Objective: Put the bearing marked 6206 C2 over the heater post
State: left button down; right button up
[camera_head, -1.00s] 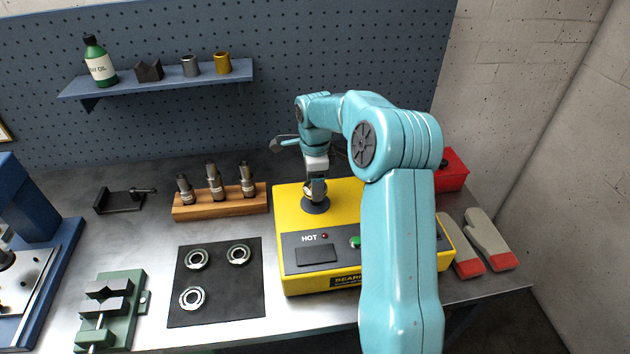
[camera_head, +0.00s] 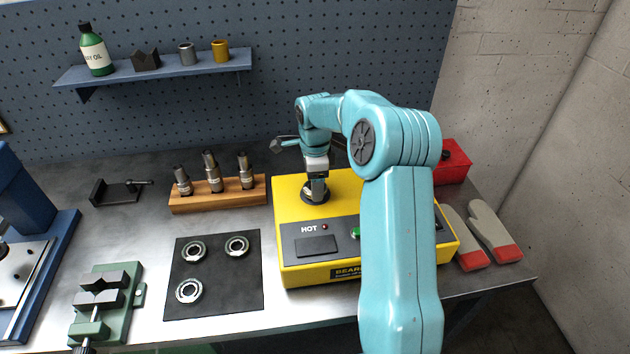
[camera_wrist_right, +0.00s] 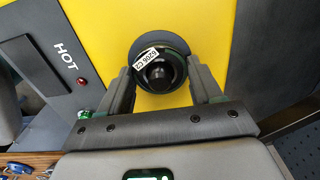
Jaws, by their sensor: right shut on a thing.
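The bearing marked 6206 C2 (camera_wrist_right: 147,57) shows as a ring with a white label in the right wrist view. My right gripper (camera_wrist_right: 160,70) is shut on it, one finger at each side. The dark heater post (camera_wrist_right: 158,74) shows through the ring's middle, so the bearing appears to be around the post. How far down it sits I cannot tell. In the head view my right gripper (camera_head: 316,190) points down at the dark round base on the yellow heater (camera_head: 290,215); its fingers largely hide the bearing there.
Three other bearings lie on a black mat (camera_head: 215,290) left of the heater. A wooden block (camera_head: 218,196) with several shafts stands behind it. Gloves (camera_head: 490,238) and a red box (camera_head: 453,163) are at right. A green vise (camera_head: 108,300) is at front left.

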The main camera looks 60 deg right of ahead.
jog(key=shift+f, duration=0.45)
jog(key=o, duration=1)
notch_tip(320, 180, up, 9)
jog(key=p, duration=0.6)
jog(key=shift+r, duration=0.1)
